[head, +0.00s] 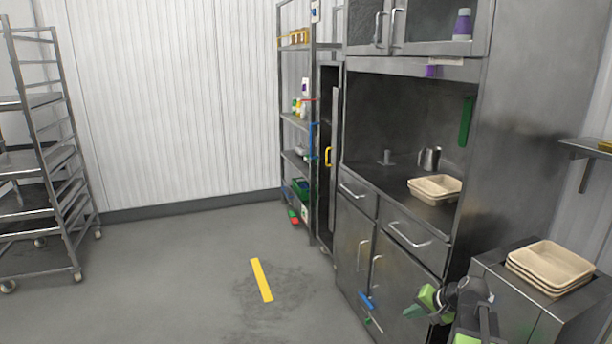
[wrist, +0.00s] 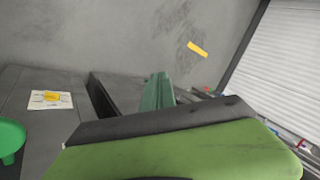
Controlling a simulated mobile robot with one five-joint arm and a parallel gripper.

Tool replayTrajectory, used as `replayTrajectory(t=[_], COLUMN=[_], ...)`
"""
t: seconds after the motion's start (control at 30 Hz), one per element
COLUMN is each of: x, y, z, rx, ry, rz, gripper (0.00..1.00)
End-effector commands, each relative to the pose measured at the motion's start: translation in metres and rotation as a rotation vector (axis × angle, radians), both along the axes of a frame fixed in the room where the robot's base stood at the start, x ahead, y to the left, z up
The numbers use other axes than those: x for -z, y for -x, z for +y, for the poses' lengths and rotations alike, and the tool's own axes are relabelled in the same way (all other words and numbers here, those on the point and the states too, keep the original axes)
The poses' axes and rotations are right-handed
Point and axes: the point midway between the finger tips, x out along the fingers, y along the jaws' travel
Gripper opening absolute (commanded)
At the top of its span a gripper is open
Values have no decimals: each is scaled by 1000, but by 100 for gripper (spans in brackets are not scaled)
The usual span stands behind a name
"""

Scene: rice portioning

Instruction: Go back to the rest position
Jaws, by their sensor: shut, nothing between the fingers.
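My gripper (head: 420,304), with green and dark parts, is at the lower right in the head view, in front of the lower cabinet doors. It is shut and empty. In the wrist view a broad green part with a dark edge (wrist: 180,150) fills the foreground, and a darker green piece (wrist: 158,92) shows beyond it. The gripper is apart from the stacked beige trays (head: 548,265) on the metal stand at the right. More beige trays (head: 436,186) sit on the counter. No rice can be made out.
A metal pot (head: 430,158) stands on the counter behind the trays. A wheeled rack (head: 45,150) is at the left, a shelf rack (head: 298,120) at the back. The grey floor around a yellow strip (head: 261,280) is open. A white card (wrist: 50,99) shows in the wrist view.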

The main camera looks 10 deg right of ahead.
Motion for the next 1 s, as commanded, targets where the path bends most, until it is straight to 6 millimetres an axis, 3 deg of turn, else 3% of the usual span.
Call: replayTrajectory(t=[0.03, 0.1, 0.2, 0.3, 0.43, 0.5, 0.53, 0.63, 0.7, 1.0], x=[4, 11, 21, 29, 40, 45, 48, 51, 17, -72], y=[-6, -8, -1, 13, 39, 59, 71, 98, 96, 95], z=[48, 100, 163, 212, 258, 272, 270, 231, 232, 232], rx=[-84, -184, -311, -423, -554, -620, -642, -641, -645, -643], ry=[21, 60, 120, 187, 291, 367, 415, 528, 521, 518], rz=[22, 56, 105, 153, 223, 277, 313, 439, 441, 439], gripper=[0, 0, 0, 0, 0, 0, 0, 0, 0, 0])
